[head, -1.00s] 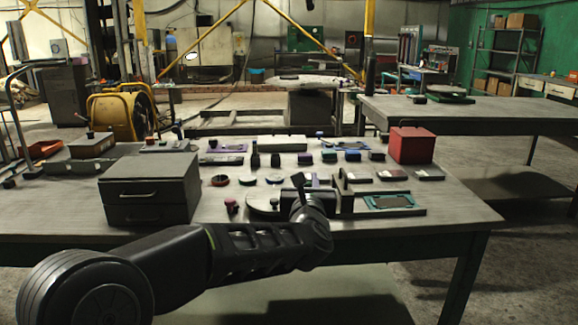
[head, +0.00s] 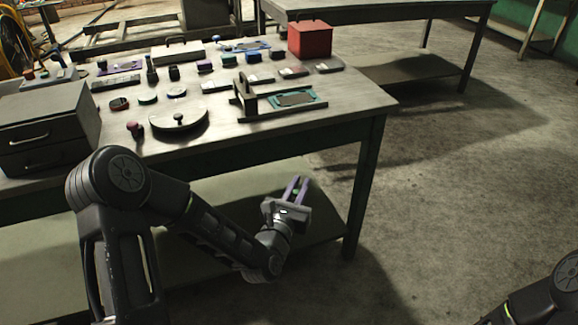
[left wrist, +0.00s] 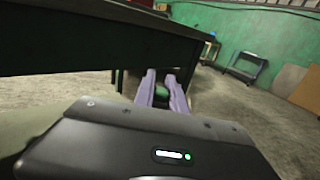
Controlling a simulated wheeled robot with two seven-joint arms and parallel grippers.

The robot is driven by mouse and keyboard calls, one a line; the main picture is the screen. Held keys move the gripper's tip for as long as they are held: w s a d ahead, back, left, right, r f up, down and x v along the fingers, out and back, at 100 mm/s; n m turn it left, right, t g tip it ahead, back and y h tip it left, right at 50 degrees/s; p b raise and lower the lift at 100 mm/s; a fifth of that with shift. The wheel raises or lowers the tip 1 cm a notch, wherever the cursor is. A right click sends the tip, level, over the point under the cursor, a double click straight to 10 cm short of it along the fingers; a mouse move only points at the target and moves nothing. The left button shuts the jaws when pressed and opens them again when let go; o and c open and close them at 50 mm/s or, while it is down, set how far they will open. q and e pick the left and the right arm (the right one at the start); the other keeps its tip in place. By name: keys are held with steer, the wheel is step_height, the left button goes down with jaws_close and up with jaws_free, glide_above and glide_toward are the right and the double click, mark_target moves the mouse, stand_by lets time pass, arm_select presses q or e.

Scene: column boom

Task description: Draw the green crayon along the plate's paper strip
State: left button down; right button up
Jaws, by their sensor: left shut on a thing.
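My left gripper (head: 298,186) has purple fingers and is shut on a small green thing, apparently the green crayon (left wrist: 162,97). Only a little of the crayon shows between the fingers. The gripper is in front of the table, and in the left wrist view the dark table edge runs above the fingers. A teal-edged plate (head: 318,103) with a grey-brown panel lies near the right end of the tabletop, beyond the gripper and apart from it. I cannot make out a paper strip on it. My right gripper is out of view.
The table (head: 215,150) has a front rim between my left gripper and the plate. A dark upright frame (head: 246,100) stands at the plate's left. Floor at right is clear.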

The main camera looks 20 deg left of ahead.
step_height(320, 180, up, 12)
steer(key=p, duration=1)
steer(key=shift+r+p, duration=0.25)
steer(key=shift+p, duration=0.1)
